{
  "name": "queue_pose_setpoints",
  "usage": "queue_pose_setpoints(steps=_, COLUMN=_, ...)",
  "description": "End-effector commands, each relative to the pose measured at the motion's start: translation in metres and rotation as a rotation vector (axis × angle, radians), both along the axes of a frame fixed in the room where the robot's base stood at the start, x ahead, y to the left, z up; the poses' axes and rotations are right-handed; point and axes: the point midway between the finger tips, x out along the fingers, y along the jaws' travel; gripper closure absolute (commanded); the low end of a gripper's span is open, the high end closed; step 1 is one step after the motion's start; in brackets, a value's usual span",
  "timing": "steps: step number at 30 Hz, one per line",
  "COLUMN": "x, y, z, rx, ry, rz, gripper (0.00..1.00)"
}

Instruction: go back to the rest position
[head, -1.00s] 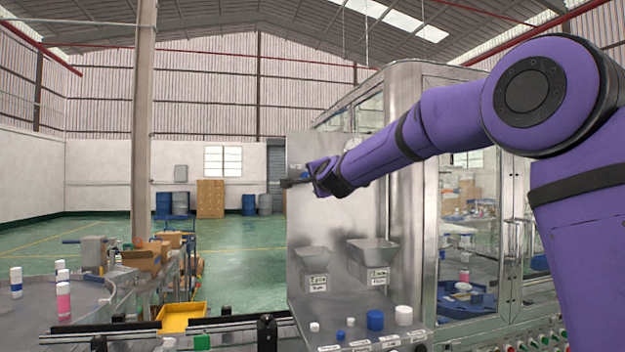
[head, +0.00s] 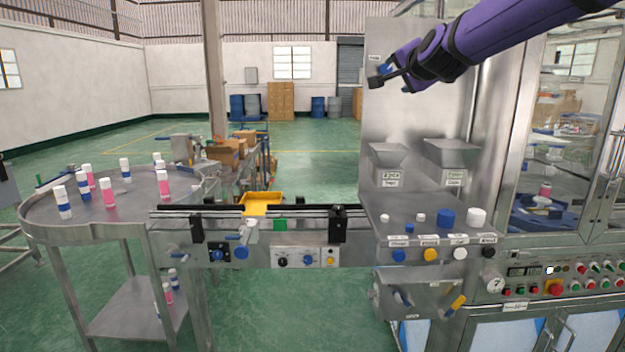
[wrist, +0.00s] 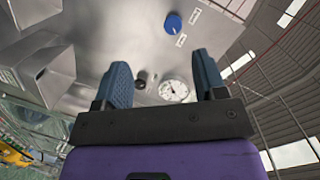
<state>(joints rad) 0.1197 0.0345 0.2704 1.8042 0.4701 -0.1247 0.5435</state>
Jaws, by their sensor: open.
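My gripper (head: 376,76) is at the upper right in the head view, at the end of my purple arm, held high in front of the steel back panel (head: 415,115). In the wrist view my gripper (wrist: 165,85) shows two blue-grey fingers spread apart with nothing between them. A round gauge (wrist: 173,91) and a blue knob (wrist: 173,22) on the steel panel appear beyond the fingers.
Below my gripper, two steel hoppers (head: 390,155) hang over a shelf with white and blue caps (head: 446,217). A conveyor (head: 300,213) runs left to a round table (head: 130,212) with several bottles. A glass-doored machine (head: 560,130) stands at right.

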Motion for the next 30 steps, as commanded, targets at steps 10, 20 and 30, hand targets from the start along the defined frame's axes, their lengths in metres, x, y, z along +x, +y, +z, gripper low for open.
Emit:
queue_pose_setpoints(steps=10, x=-0.155, y=-0.011, z=-0.05, rx=-0.405, ry=0.281, rz=0.178, gripper=0.35)
queue_pose_setpoints(steps=20, x=-0.31, y=-0.048, z=-0.126, rx=-0.701, ry=0.572, rz=0.353, gripper=0.35)
queue_pose_setpoints(steps=30, x=-0.425, y=-0.079, z=-0.194, rx=-0.862, ry=0.796, rz=0.515, gripper=0.35)
